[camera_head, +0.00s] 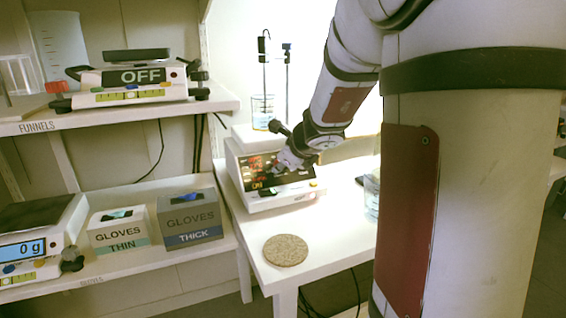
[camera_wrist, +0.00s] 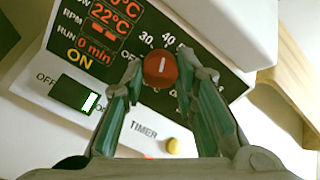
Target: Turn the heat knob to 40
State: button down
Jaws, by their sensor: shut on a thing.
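The red heat knob (camera_wrist: 160,67) sits on the black front panel of the white hot plate. My gripper (camera_wrist: 161,74) is shut on it, with one green-padded finger on each side. The knob's white mark points up in the wrist view, toward the 30 and 40 labels; I cannot tell exactly where it falls on the scale. The display (camera_wrist: 97,30) reads 22°C and 0 min, with a yellow ON below; its top line is cut off. In the head view, my gripper (camera_head: 289,160) is at the panel of the hot plate (camera_head: 250,196), and the knob is hidden.
A power switch (camera_wrist: 78,96) and a yellow timer knob (camera_wrist: 173,146) are near my fingers. A round cork mat (camera_head: 285,250) lies in front on the white table (camera_head: 335,243). A beaker (camera_head: 371,195) stands to the right. Shelves with glove boxes (camera_head: 190,218) are left.

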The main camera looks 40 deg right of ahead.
jog(key=shift+m, duration=0.5)
jog(key=c, duration=1.3)
grip_release()
jog(key=shift+v, duration=6.05)
jog(key=shift+a+f, duration=0.1)
